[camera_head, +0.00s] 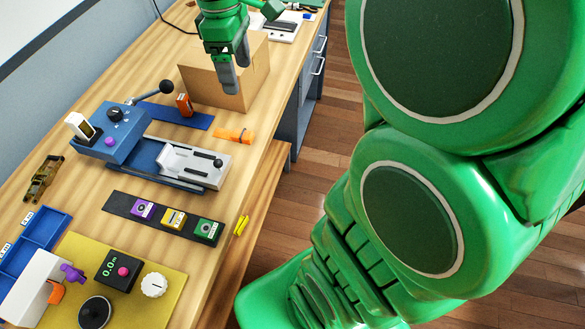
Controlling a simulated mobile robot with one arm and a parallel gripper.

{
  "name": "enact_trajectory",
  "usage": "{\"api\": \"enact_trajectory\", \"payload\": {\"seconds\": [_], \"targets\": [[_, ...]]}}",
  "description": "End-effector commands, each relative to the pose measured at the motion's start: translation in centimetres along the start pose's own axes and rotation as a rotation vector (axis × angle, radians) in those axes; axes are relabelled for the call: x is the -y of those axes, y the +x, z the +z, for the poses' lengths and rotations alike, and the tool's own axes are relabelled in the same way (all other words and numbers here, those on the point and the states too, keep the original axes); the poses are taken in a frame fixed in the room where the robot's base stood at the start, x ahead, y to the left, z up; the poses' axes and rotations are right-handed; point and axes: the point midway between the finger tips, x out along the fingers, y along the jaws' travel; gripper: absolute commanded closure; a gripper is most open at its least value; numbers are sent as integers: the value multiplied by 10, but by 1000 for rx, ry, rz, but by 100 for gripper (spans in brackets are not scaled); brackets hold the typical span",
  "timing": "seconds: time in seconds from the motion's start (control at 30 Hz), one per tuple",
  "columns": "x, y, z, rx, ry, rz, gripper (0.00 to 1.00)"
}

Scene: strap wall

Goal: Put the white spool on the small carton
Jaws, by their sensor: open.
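A brown cardboard carton (200,84) stands at the back of the bench; it is the only carton I can make out. My gripper (236,68) is above or in front of it, fingers pointing down and apart, with nothing visible between them. The fingers hide part of the carton, and I cannot tell whether they touch it. I cannot pick out a white spool for certain. A round white piece with a notched rim (153,285) sits on the yellow panel (135,312) at the front; it looks more like a knob.
A blue machine with a lever (113,139) and grey-white block (190,162) fills the middle. A black strip (122,204) carries purple, yellow and green units. An orange piece (232,136) lies near the right edge. Blue trays (35,240) are at left. My green arm covers the right side.

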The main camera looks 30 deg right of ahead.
Motion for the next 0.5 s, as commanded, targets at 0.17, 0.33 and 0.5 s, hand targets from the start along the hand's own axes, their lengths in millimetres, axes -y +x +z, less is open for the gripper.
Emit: {"api": "enact_trajectory", "payload": {"seconds": [0.17,0.33,0.5], "targets": [[42,16,31,11,196,-18,24],[81,34,60,27,392,-34,24],[119,54,89,45,593,-46,24]]}}
